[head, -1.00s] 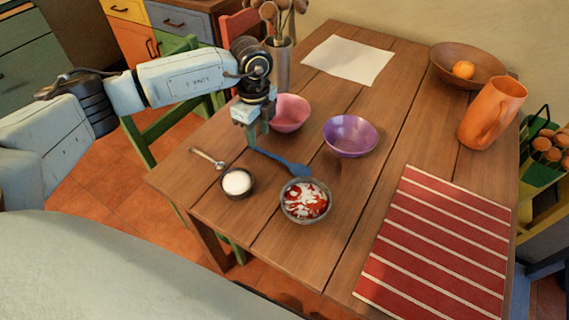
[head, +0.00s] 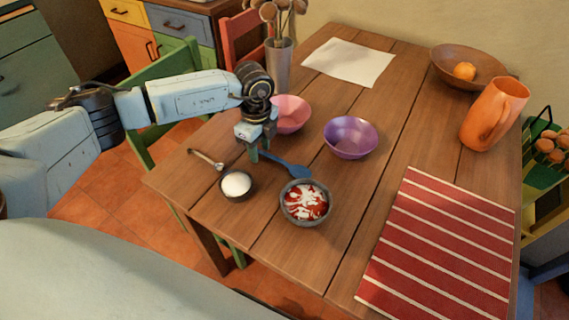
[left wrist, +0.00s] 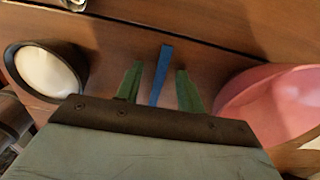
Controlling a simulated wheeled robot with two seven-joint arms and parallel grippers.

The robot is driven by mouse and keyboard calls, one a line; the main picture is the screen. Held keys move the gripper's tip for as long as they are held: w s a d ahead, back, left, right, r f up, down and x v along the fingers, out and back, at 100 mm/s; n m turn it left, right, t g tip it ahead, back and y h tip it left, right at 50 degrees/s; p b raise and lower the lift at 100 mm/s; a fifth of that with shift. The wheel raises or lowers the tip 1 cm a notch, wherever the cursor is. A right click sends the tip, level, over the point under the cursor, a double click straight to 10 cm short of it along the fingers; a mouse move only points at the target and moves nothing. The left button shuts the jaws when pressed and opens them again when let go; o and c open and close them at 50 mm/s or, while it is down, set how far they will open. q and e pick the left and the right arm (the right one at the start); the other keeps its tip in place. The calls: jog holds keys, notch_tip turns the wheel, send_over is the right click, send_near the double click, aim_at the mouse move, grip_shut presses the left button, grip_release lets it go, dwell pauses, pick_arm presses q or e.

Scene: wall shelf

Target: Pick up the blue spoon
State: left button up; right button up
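The blue spoon (head: 290,168) lies on the wooden table, its bowl near the bowl of red and white food and its handle running up-left under my left gripper (head: 260,154). In the left wrist view the blue handle (left wrist: 161,76) shows between the two green fingers of the left gripper (left wrist: 157,86). The fingers stand apart on either side of the handle, with gaps on both sides. Whether the fingertips reach the table is hard to tell. My right gripper is not in view.
A small bowl of white powder (head: 236,184), a metal spoon (head: 206,159), a pink bowl (head: 291,114), a purple bowl (head: 351,137) and the food bowl (head: 305,203) stand close around. A striped mat (head: 437,250) lies right.

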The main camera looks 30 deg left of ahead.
pick_arm(q)
jog(key=shift+f, duration=0.1)
grip_shut()
